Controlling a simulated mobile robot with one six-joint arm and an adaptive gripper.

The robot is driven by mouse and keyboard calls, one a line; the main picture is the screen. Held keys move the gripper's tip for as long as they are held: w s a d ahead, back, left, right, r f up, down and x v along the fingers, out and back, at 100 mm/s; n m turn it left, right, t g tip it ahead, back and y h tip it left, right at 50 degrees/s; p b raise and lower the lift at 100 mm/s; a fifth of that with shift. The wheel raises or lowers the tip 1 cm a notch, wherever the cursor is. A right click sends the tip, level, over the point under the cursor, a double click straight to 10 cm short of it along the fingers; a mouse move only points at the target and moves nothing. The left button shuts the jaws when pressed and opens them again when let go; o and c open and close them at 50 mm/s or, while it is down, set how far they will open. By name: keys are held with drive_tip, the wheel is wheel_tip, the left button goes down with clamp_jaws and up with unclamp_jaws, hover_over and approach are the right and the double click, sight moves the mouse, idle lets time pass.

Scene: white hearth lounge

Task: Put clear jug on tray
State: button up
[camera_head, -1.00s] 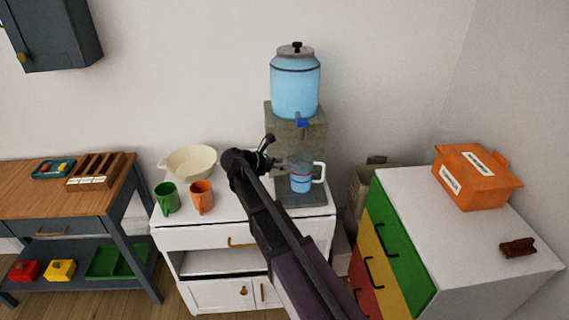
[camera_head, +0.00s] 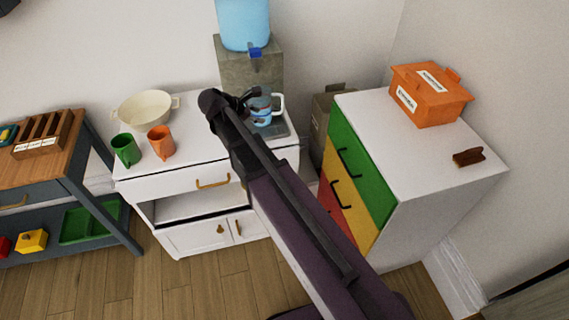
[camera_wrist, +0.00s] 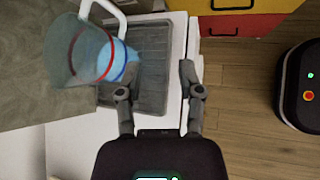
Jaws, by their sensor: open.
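The clear jug (camera_head: 262,107) with a white handle stands under the water dispenser on the white cabinet. In the wrist view the jug (camera_wrist: 88,52) is at upper left, bluish, with a red and a blue band. A dark grey ribbed tray (camera_wrist: 152,68) lies beneath and right of it in that view; the jug overlaps its left edge. Whether the jug's base rests fully on it is unclear. The tray's edge also shows in the head view (camera_head: 279,131). My gripper (camera_wrist: 158,82) is open and empty above the tray, apart from the jug.
A dispenser (camera_head: 243,22) stands behind the jug. A cream bowl (camera_head: 146,109), green mug (camera_head: 125,150) and orange mug (camera_head: 161,142) sit left on the cabinet. A drawer unit (camera_head: 410,165) with an orange box (camera_head: 428,94) stands right. A green tray (camera_head: 90,223) is on the left table's lower shelf.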

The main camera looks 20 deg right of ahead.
drive_tip(key=s+d+f+m+g+y, duration=0.1)
drive_tip(key=s+d+f+m+y, duration=0.1)
drive_tip(key=s+m, duration=0.7)
drive_tip(key=s+d+f+m+g+y, duration=0.2)
drive_tip(key=s+f+m+y, duration=0.2)
drive_tip(key=s+m+y, duration=0.3)
drive_tip(key=s+m, duration=0.1)
drive_tip(key=s, duration=0.2)
drive_tip(key=shift+s+d+f+m+g, duration=0.15)
drive_tip(key=shift+d+f+m+g, duration=0.15)
drive_tip(key=shift+d+m, duration=0.1)
